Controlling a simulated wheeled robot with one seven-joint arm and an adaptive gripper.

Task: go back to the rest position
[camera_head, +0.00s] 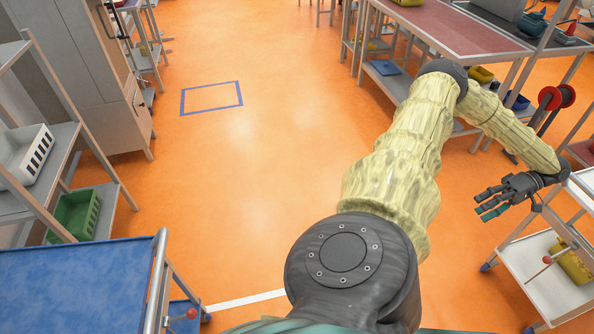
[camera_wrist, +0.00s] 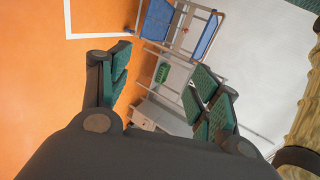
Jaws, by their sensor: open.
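My gripper (camera_head: 487,203) is at the right of the head view, at the end of my outstretched arm, beside a white trolley. Its fingers point left over the orange floor. In the wrist view my gripper (camera_wrist: 165,95) shows its green-padded fingers spread apart, one at the left and others at the right, with nothing between them. It is open and empty and touches nothing that I can see.
A white trolley (camera_head: 543,290) stands close below my gripper at the right. A red-topped workbench (camera_head: 465,32) stands behind my arm. A blue-topped cart (camera_head: 75,285) and shelves with a green crate (camera_head: 78,213) are at the left. The middle orange floor (camera_head: 230,190) is clear.

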